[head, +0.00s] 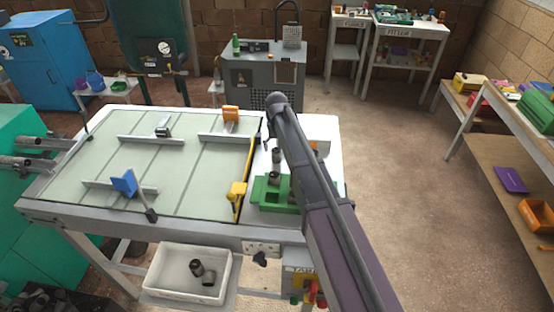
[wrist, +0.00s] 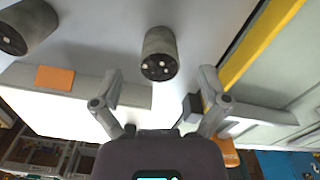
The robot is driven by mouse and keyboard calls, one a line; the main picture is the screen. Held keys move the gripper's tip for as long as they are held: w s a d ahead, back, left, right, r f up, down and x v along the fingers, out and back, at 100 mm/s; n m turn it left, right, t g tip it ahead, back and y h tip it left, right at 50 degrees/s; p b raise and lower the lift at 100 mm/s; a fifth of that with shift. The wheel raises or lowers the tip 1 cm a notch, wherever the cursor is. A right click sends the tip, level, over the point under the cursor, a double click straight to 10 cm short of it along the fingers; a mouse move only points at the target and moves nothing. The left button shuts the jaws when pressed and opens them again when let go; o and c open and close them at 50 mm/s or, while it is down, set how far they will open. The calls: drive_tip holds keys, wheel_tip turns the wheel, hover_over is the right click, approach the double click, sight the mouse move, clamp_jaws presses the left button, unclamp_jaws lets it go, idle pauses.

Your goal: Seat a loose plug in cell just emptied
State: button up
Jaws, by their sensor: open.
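A green block (head: 258,191) with cells stands on the white right part of the bench, partly hidden by my arm. A dark grey plug (head: 277,155) stands on the white surface behind it. Another plug (head: 273,177) shows at the block's back edge; I cannot tell whether it is in a cell. In the wrist view my gripper (wrist: 160,92) is open and empty. A second plug (wrist: 27,25) is at the upper left. My arm hides the gripper in the head view.
A yellow strip (head: 246,165) and a yellow tool (head: 237,193) lie left of the block. Clamps with a blue plate (head: 124,183) and an orange plate (head: 231,113) stand on the pale bench top. A white bin (head: 160,285) below holds loose plugs (head: 197,268).

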drive_tip(key=shift+f+b, duration=0.95)
drive_tip(key=shift+f, duration=0.3)
drive_tip(key=c, duration=1.1)
